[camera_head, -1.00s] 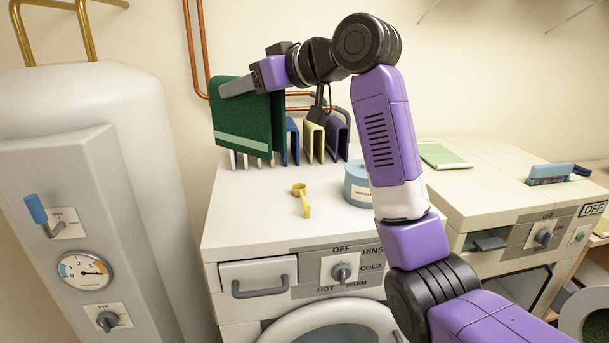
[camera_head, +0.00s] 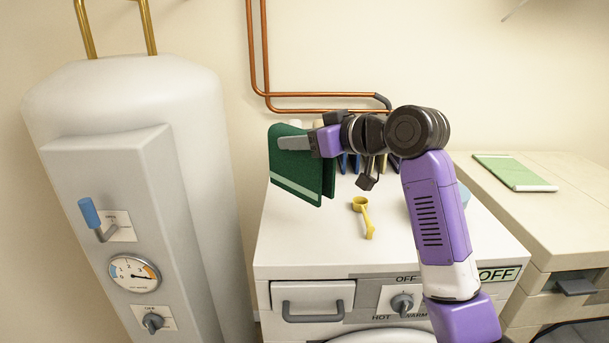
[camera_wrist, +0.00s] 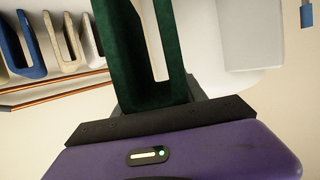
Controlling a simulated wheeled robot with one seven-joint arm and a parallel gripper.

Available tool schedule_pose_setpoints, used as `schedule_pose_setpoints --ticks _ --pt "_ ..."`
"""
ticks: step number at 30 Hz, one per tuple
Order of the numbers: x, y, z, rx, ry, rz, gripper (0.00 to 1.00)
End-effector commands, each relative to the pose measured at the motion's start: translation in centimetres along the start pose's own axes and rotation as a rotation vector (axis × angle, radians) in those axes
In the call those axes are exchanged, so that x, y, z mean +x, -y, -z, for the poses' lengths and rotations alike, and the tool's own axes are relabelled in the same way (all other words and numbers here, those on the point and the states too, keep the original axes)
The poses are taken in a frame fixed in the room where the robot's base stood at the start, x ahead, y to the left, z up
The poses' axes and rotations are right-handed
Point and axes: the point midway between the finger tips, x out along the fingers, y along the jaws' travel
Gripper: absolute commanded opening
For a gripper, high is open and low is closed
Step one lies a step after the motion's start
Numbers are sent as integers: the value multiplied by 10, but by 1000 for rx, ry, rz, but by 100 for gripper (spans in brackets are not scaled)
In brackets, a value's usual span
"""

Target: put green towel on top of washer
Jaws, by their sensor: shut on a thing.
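A dark green towel (camera_head: 297,172) with a pale stripe near its lower edge hangs folded from my gripper (camera_head: 290,143). My gripper is shut on its upper part. In the head view the towel hangs in front of the back left part of the washer top (camera_head: 310,238); I cannot tell whether its lower edge touches the top. The wrist view shows the towel (camera_wrist: 118,50) as an upright fold between the fingers (camera_wrist: 165,95). The washer has a drawer and a knob on its front.
Folded towels stand at the back of the washer, partly hidden by my arm; the wrist view shows blue (camera_wrist: 22,45) and beige (camera_wrist: 62,45) ones. A yellow scoop (camera_head: 362,214) lies on the washer. A white tank (camera_head: 150,110) stands left. A light green folded cloth (camera_head: 513,171) lies on the right machine.

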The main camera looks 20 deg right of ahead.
Motion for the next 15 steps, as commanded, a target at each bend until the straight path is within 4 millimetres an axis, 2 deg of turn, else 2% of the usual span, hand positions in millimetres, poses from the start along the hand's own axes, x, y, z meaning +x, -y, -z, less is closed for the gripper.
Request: schedule_pose_setpoints --ticks 3,6,15 --pt "7 0 -24 3 2 0 2" --pt "11 0 -38 2 1 0 2" --pt "18 0 -59 2 1 0 2"
